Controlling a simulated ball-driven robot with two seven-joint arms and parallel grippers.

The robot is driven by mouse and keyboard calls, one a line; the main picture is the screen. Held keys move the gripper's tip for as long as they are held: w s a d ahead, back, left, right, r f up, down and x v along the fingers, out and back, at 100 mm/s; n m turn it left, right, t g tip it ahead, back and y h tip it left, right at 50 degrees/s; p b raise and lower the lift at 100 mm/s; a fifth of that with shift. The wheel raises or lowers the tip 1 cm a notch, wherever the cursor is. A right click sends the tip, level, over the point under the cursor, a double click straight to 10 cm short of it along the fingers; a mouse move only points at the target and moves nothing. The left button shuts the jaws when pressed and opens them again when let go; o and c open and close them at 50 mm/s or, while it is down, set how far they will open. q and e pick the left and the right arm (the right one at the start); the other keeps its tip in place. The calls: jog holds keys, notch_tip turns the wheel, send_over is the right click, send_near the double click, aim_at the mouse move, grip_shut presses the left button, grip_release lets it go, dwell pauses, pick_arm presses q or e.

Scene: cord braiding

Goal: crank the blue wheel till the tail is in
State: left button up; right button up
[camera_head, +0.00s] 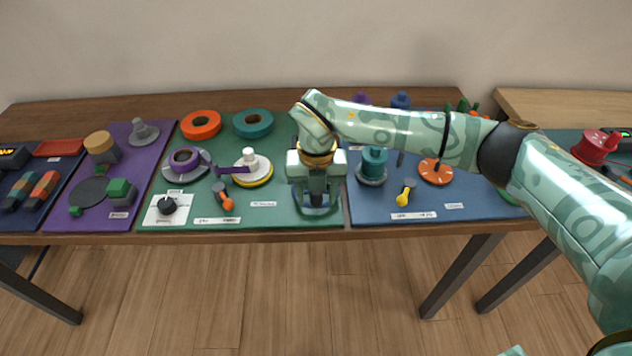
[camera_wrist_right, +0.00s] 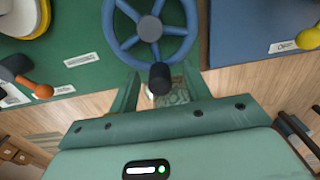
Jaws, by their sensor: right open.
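The blue wheel (camera_wrist_right: 168,45) shows at the top of the right wrist view, with several spokes and a grey hub. A dark upright knob (camera_wrist_right: 160,78) stands at its near rim. My right gripper (camera_wrist_right: 158,92) is open, with its two fingers on either side of the knob; I cannot tell whether they touch it. In the head view my right gripper (camera_head: 317,196) points down over the green mat's right part and hides most of the wheel. I cannot make out the cord's tail in either view. My left gripper is not in view.
To the right, a blue mat (camera_head: 360,210) holds a teal spool (camera_head: 373,163) and a yellow-tipped lever (camera_head: 404,195). The table's front edge is close.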

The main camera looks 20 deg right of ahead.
grip_shut()
dwell(0.9)
